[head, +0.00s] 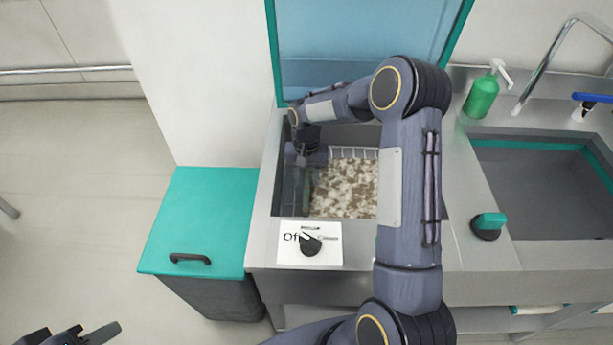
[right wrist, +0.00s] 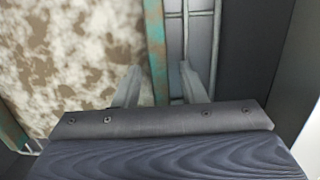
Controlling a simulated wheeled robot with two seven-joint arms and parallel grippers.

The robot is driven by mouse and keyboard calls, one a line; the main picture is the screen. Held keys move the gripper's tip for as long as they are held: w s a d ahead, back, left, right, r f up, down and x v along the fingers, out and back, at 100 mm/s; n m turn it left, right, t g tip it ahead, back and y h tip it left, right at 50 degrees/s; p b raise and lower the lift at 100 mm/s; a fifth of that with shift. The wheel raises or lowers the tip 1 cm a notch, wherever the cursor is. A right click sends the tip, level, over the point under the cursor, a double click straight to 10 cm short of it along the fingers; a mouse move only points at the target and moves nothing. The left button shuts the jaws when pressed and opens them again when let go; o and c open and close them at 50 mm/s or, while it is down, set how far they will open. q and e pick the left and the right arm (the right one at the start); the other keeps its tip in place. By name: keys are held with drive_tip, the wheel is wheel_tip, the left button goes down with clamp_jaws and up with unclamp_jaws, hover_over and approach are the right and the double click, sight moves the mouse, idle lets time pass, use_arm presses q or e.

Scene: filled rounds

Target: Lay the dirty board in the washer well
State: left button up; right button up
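The dirty board (head: 345,188), mottled brown and white with a green edge, lies in the washer well (head: 268,190). My right arm crosses over the well and hides part of both. My right gripper (head: 304,160) is down in the well at the board's left edge. In the right wrist view, the fingers of my right gripper (right wrist: 160,80) stand apart, one on each side of the board's green edge (right wrist: 155,40), with visible gaps. The stained face of the board (right wrist: 60,60) fills the left. My left gripper (head: 88,335) is at the bottom left corner, partly cut off, away from the well.
A blue lid (head: 355,40) stands raised behind the well. A dial (head: 311,245) on an "Off" label sits at the front. A sink (head: 540,185), green soap bottle (head: 481,95) and tap are at the right. A teal-topped cabinet (head: 205,215) stands at the left, its top clear.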

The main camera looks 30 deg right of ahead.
wheel_tip(320, 180, up, 12)
drive_tip(key=w, duration=0.1)
drive_tip(key=s+r+n+t, duration=0.1)
drive_tip(key=s+r+t, duration=0.1)
drive_tip(key=s+r, duration=0.4)
drive_tip(key=s+a+n+t+y, duration=0.1)
drive_tip(key=s+a+t, duration=0.1)
drive_tip(key=s, duration=0.9)
drive_tip(key=s+a+n+t+y, duration=0.2)
drive_tip(key=s+a, duration=0.2)
drive_tip(key=s, duration=0.8)
drive_tip(key=shift+a+r+t+b, duration=0.3)
drive_tip(key=shift+a+t+b, duration=0.05)
drive_tip(key=shift+a+t, duration=0.05)
